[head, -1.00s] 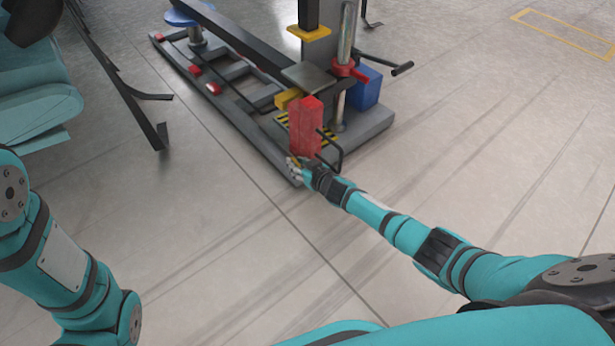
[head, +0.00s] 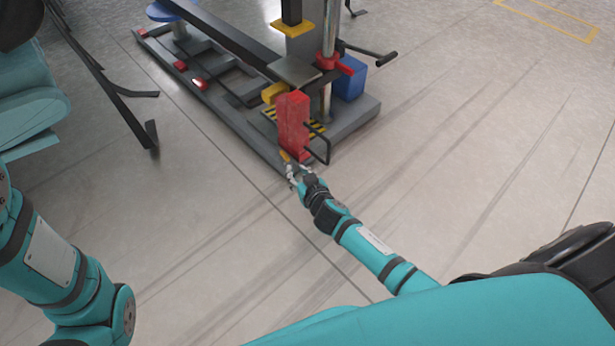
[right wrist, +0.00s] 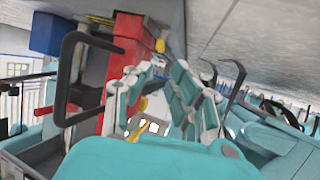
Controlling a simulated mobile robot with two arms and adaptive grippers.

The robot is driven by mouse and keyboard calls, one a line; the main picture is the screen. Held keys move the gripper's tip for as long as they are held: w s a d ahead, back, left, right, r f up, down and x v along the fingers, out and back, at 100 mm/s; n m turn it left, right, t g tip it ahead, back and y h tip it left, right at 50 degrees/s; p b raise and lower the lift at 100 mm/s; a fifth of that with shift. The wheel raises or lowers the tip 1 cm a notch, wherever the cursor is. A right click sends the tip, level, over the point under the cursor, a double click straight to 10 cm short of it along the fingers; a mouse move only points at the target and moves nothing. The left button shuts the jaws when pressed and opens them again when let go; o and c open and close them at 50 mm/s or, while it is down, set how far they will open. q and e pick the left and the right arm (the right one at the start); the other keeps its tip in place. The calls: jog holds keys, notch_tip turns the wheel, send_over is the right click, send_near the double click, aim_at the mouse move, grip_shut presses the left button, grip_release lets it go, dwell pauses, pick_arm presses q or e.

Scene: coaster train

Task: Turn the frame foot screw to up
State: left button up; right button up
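The frame is a long dark grey base (head: 215,105) on the floor, with a red upright block (head: 292,122) at its near end. A small orange-yellow piece (head: 285,156), possibly the foot screw, shows at the block's foot; its exact shape and tilt are too small to tell. My right gripper (head: 294,169) is at that near end, with its fingertips just short of this piece. In the right wrist view, the right gripper (right wrist: 160,72) has its fingers spread apart, and a yellow part (right wrist: 160,45) lies just beyond the tips. My left gripper is out of view.
A black bent handle (head: 318,148) sticks out beside the red block, close to my right gripper; it also shows in the right wrist view (right wrist: 65,75). A blue box (head: 351,84) stands behind on the base. The floor to the right is clear.

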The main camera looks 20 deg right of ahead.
jog(key=p+v, duration=0.2)
jog(key=v, duration=0.4)
jog(key=shift+s, duration=0.3)
jog(key=shift+r, duration=0.1)
